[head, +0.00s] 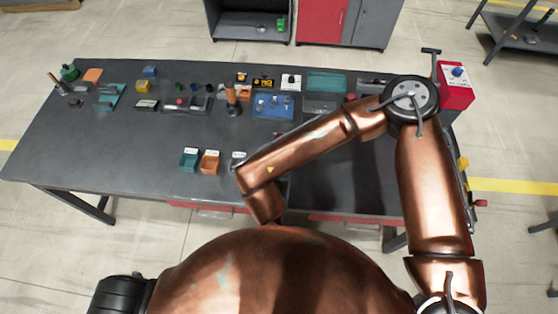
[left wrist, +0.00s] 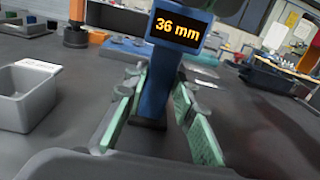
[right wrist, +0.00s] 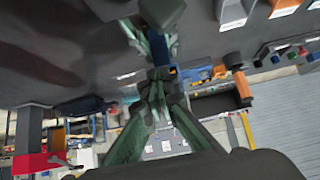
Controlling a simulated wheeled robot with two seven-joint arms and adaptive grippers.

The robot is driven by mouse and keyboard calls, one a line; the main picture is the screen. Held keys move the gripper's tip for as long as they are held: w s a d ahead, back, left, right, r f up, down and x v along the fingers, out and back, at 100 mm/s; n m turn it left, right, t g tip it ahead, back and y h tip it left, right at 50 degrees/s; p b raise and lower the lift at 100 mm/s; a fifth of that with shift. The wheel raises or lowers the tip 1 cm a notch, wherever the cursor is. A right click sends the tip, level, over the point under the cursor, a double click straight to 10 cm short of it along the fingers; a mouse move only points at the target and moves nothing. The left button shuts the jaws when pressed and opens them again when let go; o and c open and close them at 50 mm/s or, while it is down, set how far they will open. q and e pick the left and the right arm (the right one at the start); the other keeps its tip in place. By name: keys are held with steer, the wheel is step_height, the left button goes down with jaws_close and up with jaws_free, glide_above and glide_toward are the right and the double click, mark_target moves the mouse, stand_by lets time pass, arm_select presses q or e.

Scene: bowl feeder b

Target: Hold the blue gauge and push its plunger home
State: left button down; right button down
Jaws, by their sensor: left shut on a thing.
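The blue gauge (left wrist: 165,75) stands roughly upright in the left wrist view, its display reading 36 mm. My left gripper (left wrist: 152,118) is shut on it, with a green finger pad on each side. In the right wrist view the blue gauge (right wrist: 160,50) shows just beyond my right gripper (right wrist: 158,82), whose green fingers come together at the tips. That gripper looks shut with nothing clear between the fingers; I cannot tell whether it touches the gauge. In the head view my right arm and body hide both grippers and the gauge.
A grey bin (left wrist: 25,95) stands left of the gauge in the left wrist view. Teal (head: 188,160) and orange (head: 210,162) bins stand near the front of the dark table (head: 110,150). Several small parts and fixtures line its back. A red box (head: 456,88) sits at the right end.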

steer(key=s, duration=0.4)
steer(key=shift+s, duration=0.15)
stand_by(0.4)
arm_select(q)
steer(key=c, duration=1.5)
jaws_free()
steer(key=shift+c, duration=0.2)
steer(key=shift+s, duration=0.15)
steer(key=s, duration=1.1)
steer(key=shift+s+a, duration=0.15)
steer(key=shift+s, duration=0.1)
steer(key=s, duration=0.8)
steer(key=shift+s, duration=0.15)
arm_select(e)
steer(key=shift+r, duration=0.25)
arm_select(q)
steer(key=shift+f, duration=0.1)
